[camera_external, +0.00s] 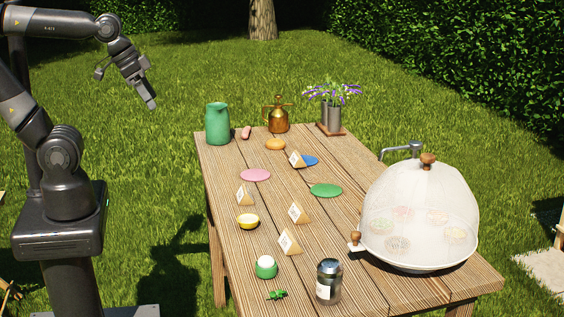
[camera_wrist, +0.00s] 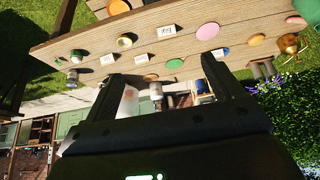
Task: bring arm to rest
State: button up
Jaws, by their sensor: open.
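My gripper (camera_external: 143,92) is in the upper left of the external view, raised over the grass to the left of the table and angled down. In the wrist view my gripper (camera_wrist: 168,72) shows two dark fingers spread apart with nothing held between them. The wooden table (camera_external: 225,170) stands to its right, and it also shows in the wrist view (camera_wrist: 90,42), tilted across the top. No object touches the gripper.
A green pitcher (camera_external: 217,124) stands at the table's far left corner, near a copper mister (camera_external: 279,115) and a flower pot (camera_external: 331,117). A mesh dome (camera_external: 420,200) covers the right side. Coloured discs, card stands and a jar (camera_external: 328,282) are spread about. Air around my arm is clear.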

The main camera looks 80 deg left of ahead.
jog(key=shift+s+d+f, duration=0.1)
jog(key=shift+s+f, duration=0.4)
jog(key=shift+s, duration=0.15)
